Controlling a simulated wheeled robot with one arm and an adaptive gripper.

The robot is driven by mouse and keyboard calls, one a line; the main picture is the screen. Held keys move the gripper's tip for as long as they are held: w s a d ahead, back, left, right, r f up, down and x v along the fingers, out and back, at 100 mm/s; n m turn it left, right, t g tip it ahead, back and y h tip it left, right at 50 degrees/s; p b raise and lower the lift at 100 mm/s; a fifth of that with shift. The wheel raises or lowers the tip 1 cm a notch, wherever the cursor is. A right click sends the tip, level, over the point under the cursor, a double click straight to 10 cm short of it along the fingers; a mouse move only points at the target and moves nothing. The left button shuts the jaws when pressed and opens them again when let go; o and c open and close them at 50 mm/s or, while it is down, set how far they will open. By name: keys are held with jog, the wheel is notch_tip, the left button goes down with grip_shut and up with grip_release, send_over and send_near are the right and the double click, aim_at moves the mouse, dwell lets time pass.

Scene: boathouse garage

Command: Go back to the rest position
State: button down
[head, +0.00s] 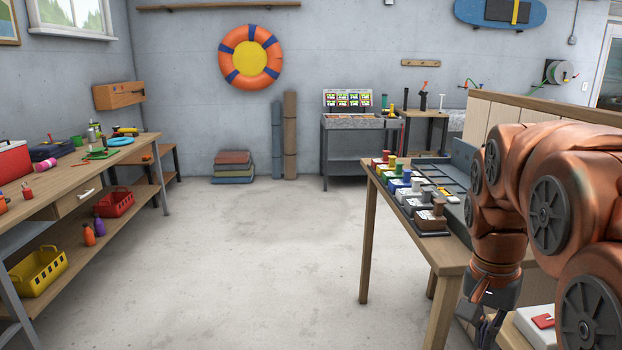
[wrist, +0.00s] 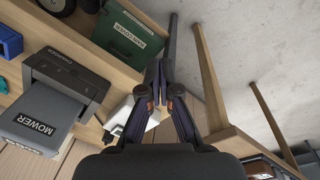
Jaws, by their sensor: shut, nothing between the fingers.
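My gripper (head: 484,338) hangs low at the end of my copper-coloured arm in the head view, beside the right-hand table (head: 447,262), with its tips near the bottom edge of the picture. In the wrist view my gripper (wrist: 160,75) points away from the camera with its two dark fingers together and nothing between them. Below the fingers a pale, partly hidden object shows, and it does not appear to be held.
The right-hand table bears a row of coloured-handled pieces (head: 405,190). In the wrist view a grey mower box (wrist: 42,115), a charger (wrist: 70,80) and a green labelled box (wrist: 130,38) stand near my gripper. A workbench (head: 95,165) lines the left; the floor between is clear.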

jog(key=s+a+f+n+g+y, duration=0.1)
jog(key=s+a+f+n, duration=0.5)
jog(key=s, duration=0.3)
jog(key=s+a+f+n+g, duration=0.1)
jog(key=s+a+f+n, duration=0.3)
jog(key=s+a+f, duration=0.4)
notch_tip(320, 180, up, 17)
jog(key=d+t+p, duration=0.1)
jog(key=p, duration=1.3)
jog(key=shift+w+r, duration=0.15)
jog(key=shift+w, duration=0.05)
